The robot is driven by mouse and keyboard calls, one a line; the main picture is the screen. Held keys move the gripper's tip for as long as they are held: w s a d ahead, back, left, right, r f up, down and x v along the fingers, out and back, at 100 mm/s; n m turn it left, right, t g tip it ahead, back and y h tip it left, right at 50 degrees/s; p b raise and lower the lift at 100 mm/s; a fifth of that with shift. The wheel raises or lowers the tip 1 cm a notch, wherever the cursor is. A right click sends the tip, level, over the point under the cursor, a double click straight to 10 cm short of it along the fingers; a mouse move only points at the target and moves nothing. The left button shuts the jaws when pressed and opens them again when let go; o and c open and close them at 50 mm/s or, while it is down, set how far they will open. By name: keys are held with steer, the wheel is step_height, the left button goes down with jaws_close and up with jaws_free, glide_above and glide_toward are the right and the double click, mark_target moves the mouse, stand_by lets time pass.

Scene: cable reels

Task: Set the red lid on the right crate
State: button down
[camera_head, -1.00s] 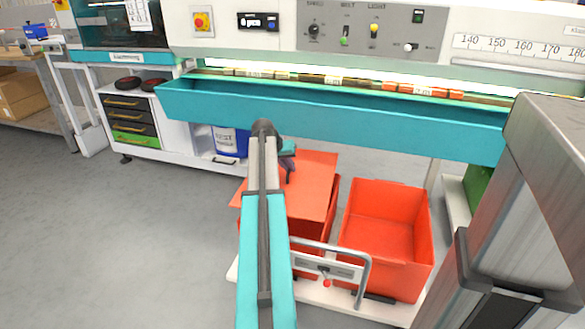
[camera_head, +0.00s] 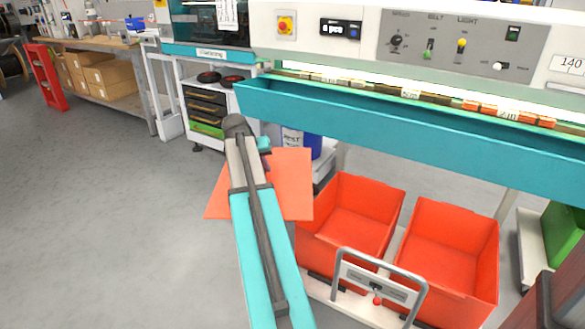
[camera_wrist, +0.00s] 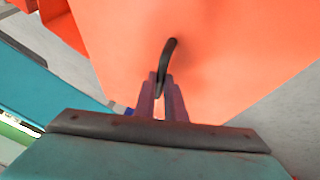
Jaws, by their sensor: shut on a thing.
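The red lid (camera_head: 291,182) is a flat orange-red panel, held in the air to the left of the two crates in the head view. In the wrist view the lid (camera_wrist: 225,45) fills much of the picture, with a dark curved handle (camera_wrist: 168,55). My gripper (camera_wrist: 163,90) is shut on that handle. In the head view my gripper (camera_head: 264,158) is partly hidden by my arm. The right crate (camera_head: 455,240) is an open, empty red bin.
A push handle (camera_head: 378,275) with a small red knob rises in front of the crates on a white cart base. A long teal trough (camera_head: 410,130) of the machine overhangs behind them. A blue-and-white drum (camera_head: 293,140) stands behind the lid. The floor at left is clear.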

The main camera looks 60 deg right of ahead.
steer(key=w+a+r+n, duration=0.1)
steer(key=w+a, duration=0.1)
steer(key=a, duration=0.2)
steer(key=w+a+r+t, duration=0.1)
steer(key=w+a, duration=0.2)
steer(key=a, duration=0.2)
steer(key=w+a+r+n, duration=0.1)
steer(key=w+a, duration=0.1)
steer(key=a, duration=0.3)
steer(key=shift+w+n, duration=0.2)
steer(key=shift+n, duration=0.1)
steer(key=a+r+n+t+y, duration=0.1)
steer(key=a+r+n, duration=0.1)
steer(key=a, duration=1.1)
steer(key=w+a+r+n+t+y, duration=0.1)
steer(key=a+r+n, duration=0.1)
steer(key=a, duration=1.2)
steer(key=w+a+r+n+t, duration=0.1)
steer(key=a+r+n, duration=0.2)
steer(key=a, duration=1.1)
steer(key=shift+w+a+y, duration=0.2)
steer(key=shift+w+y, duration=0.05)
steer(key=shift+y, duration=0.15)
